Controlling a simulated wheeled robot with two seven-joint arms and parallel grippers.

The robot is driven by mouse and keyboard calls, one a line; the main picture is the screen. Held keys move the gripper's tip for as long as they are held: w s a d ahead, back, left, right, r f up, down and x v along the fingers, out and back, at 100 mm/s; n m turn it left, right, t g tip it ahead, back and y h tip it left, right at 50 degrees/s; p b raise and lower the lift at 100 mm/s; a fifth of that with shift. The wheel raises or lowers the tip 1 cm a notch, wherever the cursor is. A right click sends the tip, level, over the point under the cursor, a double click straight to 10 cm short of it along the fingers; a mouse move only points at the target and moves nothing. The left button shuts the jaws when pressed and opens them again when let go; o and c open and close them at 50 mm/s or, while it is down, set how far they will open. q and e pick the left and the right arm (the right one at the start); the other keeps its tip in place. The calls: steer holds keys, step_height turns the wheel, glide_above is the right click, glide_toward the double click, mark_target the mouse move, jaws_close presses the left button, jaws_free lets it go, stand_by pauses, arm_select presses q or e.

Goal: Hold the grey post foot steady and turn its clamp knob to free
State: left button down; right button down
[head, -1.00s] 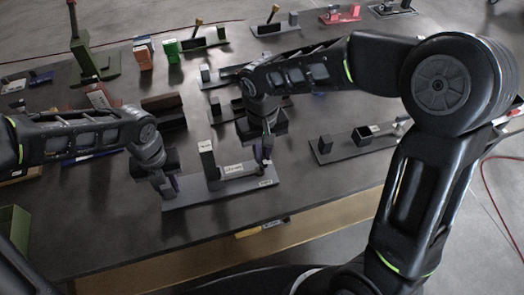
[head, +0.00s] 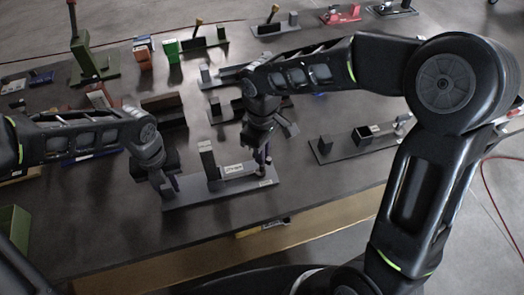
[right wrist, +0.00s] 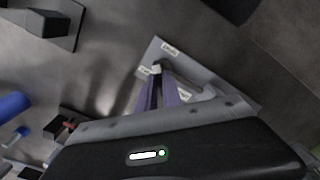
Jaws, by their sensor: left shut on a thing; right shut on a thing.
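The grey post foot (head: 222,192) is a long flat plate on the dark table, with an upright post (head: 208,162) and a white-labelled block (head: 233,171) on it. My left gripper (head: 172,188) is shut on the plate's left end. My right gripper (head: 262,160) points down over the plate's right end, shut on the clamp knob, which its fingers mostly hide. In the right wrist view the purple fingers (right wrist: 160,92) meet at the small knob (right wrist: 160,66) beside the plate's labels. Whether the clamp is loose cannot be seen.
Similar post feet stand around on the table, one with dark blocks (head: 362,136) to the right. A green stand (head: 95,66) and red and green boxes are at the back left. A yellow labelled piece (head: 262,227) is at the front edge.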

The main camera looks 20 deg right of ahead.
stand_by(0.4)
steer(key=c, duration=1.5)
jaws_free()
step_height(320, 180, up, 12)
steer(key=shift+o, duration=0.2)
